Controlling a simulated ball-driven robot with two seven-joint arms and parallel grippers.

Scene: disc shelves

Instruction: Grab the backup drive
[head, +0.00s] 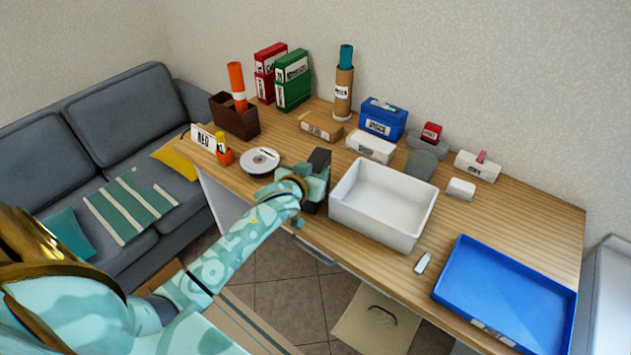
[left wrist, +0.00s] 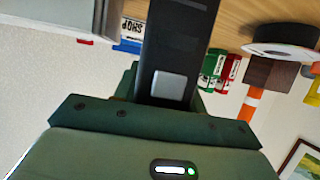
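The backup drive appears to be the dark slab (head: 319,160) near the desk's front edge, left of the white bin. In the left wrist view it is a black slab (left wrist: 178,50) with a light grey square on its face. My left gripper (head: 316,184) is around it, with green finger parts close against both sides, and looks shut on it. The gripper hides the slab's middle in the head view. I cannot tell whether its lower end touches the desk. My right gripper is not in view.
A white bin (head: 385,225) stands just right of the gripper, and a blue tray (head: 490,255) farther right. A disc stack (head: 260,162) is close on the left. Boxes, including a blue one (head: 383,120), line the back.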

